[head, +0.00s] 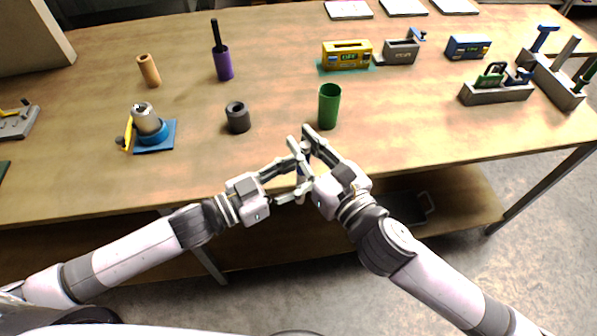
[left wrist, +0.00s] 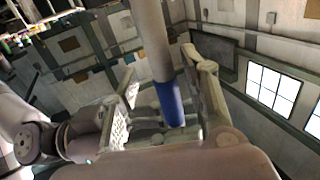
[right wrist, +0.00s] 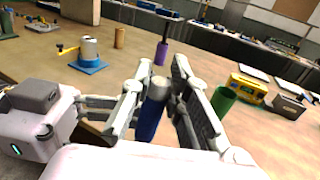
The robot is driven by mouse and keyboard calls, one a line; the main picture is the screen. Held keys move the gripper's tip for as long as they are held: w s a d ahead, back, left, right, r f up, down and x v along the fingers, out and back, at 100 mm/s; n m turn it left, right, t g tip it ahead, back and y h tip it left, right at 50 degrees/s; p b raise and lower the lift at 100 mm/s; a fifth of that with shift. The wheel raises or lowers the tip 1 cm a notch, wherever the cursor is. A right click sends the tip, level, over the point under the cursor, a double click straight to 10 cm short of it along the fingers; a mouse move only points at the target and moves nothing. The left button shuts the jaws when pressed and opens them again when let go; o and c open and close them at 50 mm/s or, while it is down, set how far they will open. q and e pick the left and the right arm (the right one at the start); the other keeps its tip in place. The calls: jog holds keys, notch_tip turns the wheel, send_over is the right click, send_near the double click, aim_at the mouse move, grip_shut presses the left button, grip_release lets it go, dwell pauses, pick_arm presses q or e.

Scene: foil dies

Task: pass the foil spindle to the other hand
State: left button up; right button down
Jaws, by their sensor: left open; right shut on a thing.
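The foil spindle (right wrist: 151,112) has a grey upper part and a blue lower part. My right gripper (head: 300,136) is shut on it in front of the table's near edge. In the right wrist view the spindle stands between the right fingers. In the head view it is mostly hidden by the fingers, with a bit of blue showing. My left gripper (head: 301,176) is open and close to the right one. In the left wrist view the spindle (left wrist: 169,102) passes between the left fingers, grey above and blue below; I cannot tell whether they touch it.
A green cup (head: 329,107) stands on the table just beyond the grippers. A dark grey ring (head: 238,118), a purple-based peg (head: 223,64) and a blue-based fixture (head: 152,134) stand left of it. Yellow (head: 346,55) and grey (head: 401,52) boxes stand further back.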

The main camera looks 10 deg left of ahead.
jog(key=shift+r, duration=0.1)
pick_arm(q)
jog(key=c, duration=0.7)
jog(key=shift+s+d, duration=0.15)
grip_shut()
jog(key=shift+r, duration=0.1)
pick_arm(e)
jog(key=c, duration=1.9)
grip_release()
jog(key=o, duration=0.5)
jog(key=shift+c, duration=0.2)
